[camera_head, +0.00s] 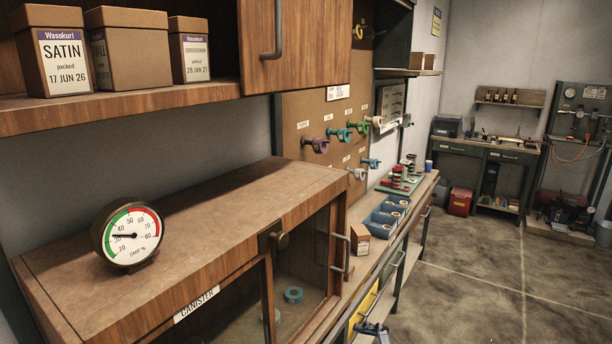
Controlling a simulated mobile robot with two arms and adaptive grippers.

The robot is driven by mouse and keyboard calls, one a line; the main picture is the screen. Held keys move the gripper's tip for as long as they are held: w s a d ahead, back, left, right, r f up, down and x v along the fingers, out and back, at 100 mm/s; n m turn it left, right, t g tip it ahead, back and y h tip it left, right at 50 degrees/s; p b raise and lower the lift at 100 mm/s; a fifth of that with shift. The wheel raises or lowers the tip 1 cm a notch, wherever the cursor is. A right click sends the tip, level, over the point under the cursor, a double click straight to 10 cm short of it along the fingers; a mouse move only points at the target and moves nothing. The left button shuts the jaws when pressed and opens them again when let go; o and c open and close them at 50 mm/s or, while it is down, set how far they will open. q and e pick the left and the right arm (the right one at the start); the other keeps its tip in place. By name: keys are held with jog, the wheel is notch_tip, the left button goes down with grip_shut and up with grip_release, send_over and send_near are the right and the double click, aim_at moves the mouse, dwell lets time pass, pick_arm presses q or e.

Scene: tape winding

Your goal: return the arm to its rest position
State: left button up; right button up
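Neither of my grippers can be made out in the head view, and no arm of mine shows clearly. A small blue-grey part (372,330) shows at the bottom edge, in front of the lower bench; I cannot tell what it is. The wooden cabinet labelled CANISTER (190,225) fills the lower left. A round dial gauge (131,235) stands on its top.
Boxes, one marked SATIN (65,62), stand on a shelf (130,108) at upper left. A pegboard (310,115) holds coloured spools. A blue tray (385,215) and a small carton (360,240) sit on the bench behind. The floor (470,270) at right is clear.

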jog(key=s+d+f+m+g+h, duration=0.3)
jog(key=s+d+f+m, duration=0.4)
jog(key=s+f, duration=0.35)
jog(key=s+d+f+m+g+h, duration=0.3)
jog(key=s+d+f+m, duration=0.35)
jog(key=s+f, duration=0.45)
notch_tip(320, 180, down, 24)
jog(key=s+g, duration=0.1)
jog(key=s, duration=0.1)
jog(key=s+d+f+g, duration=0.1)
jog(key=s+d+f, duration=0.1)
jog(key=s+f, duration=1.4)
jog(key=shift+s+d, duration=0.2)
jog(key=shift+s, duration=0.2)
jog(key=shift+f, duration=0.1)
